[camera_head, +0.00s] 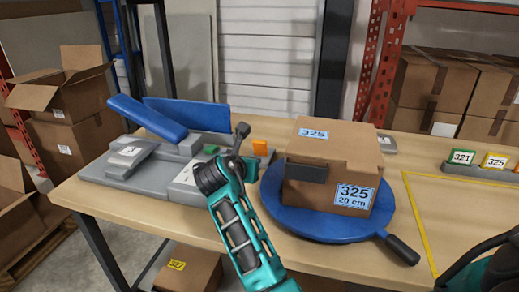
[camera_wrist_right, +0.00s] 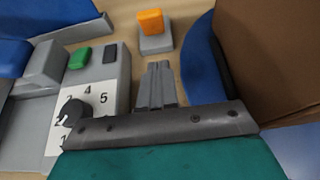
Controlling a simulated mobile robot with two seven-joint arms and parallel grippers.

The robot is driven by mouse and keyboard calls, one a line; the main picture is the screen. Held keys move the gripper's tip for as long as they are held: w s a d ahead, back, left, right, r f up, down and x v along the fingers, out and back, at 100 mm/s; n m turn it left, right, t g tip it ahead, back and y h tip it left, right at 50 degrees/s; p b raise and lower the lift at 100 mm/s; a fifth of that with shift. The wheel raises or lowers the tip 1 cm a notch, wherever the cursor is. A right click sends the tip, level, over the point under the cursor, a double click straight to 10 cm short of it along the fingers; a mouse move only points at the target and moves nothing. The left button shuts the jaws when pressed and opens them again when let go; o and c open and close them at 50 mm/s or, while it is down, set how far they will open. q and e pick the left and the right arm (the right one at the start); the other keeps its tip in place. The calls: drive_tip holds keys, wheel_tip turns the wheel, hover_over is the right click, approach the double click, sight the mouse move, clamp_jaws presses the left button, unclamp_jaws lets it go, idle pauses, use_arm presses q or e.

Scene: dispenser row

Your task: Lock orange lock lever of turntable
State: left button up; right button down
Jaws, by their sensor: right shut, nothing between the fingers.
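The orange lock lever (camera_head: 260,147) stands on a small grey base just left of the blue turntable (camera_head: 290,222). In the right wrist view the lever (camera_wrist_right: 151,22) is straight ahead of my right gripper (camera_wrist_right: 159,72), a short gap beyond the fingertips. The right gripper is shut and empty, between the grey dial unit and the turntable rim. In the head view the wrist of this arm largely hides the fingers. I cannot tell whether the lever is locked. My left gripper is not in view.
A carton (camera_head: 347,152) marked 325 rests on the turntable, whose black handle (camera_head: 402,250) points front right. A grey unit with a numbered dial (camera_wrist_right: 75,113) and a green button (camera_wrist_right: 79,58) stands left. Number tags (camera_head: 462,157) and a yellow-outlined area lie right.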

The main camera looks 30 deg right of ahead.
sight(263, 147)
drive_tip(key=b+x, duration=0.1)
drive_tip(key=x, duration=0.6)
drive_tip(key=shift+w+d+f+b, duration=0.2)
drive_tip(key=shift+f+b, duration=0.05)
drive_tip(key=shift+b, duration=0.15)
drive_tip(key=w+d, duration=0.2)
drive_tip(key=shift+w+d+r, duration=0.1)
drive_tip(key=shift+d+r, duration=0.2)
drive_tip(key=shift+r, duration=0.1)
drive_tip(key=shift+w+d+r+b, duration=0.2)
drive_tip(key=shift+w+d+b, duration=0.1)
drive_tip(key=shift+d, duration=0.05)
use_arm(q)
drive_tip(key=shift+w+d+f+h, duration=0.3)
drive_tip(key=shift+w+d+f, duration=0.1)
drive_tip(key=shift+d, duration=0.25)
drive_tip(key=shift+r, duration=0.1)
